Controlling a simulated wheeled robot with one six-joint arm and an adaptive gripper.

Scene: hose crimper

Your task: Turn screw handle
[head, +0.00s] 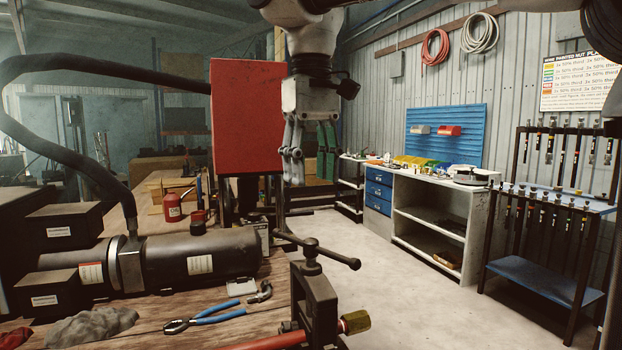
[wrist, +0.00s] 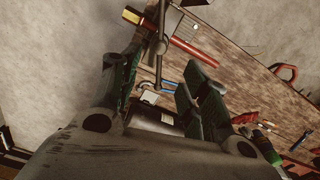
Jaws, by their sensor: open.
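The screw handle (head: 315,248) is a dark T-bar with round ends on top of a black clamp (head: 314,297) at the bench's front edge. The handle also shows in the wrist view (wrist: 161,45), near the top centre. My gripper (head: 308,178) points down, open and empty, above the handle and apart from it. In the wrist view its fingers (wrist: 160,85) are spread, with the handle beyond them toward the top. A red hose with a brass fitting (head: 356,321) passes at the clamp. The clamp's lower part is cut off in the head view.
Blue-handled pliers (head: 217,318) and a dark cylinder (head: 200,257) lie on the wooden bench (head: 180,338). A red panel (head: 245,115) stands behind, close left of my gripper. Open floor (head: 400,285) lies right of the bench. A tool rack (head: 550,210) stands far right.

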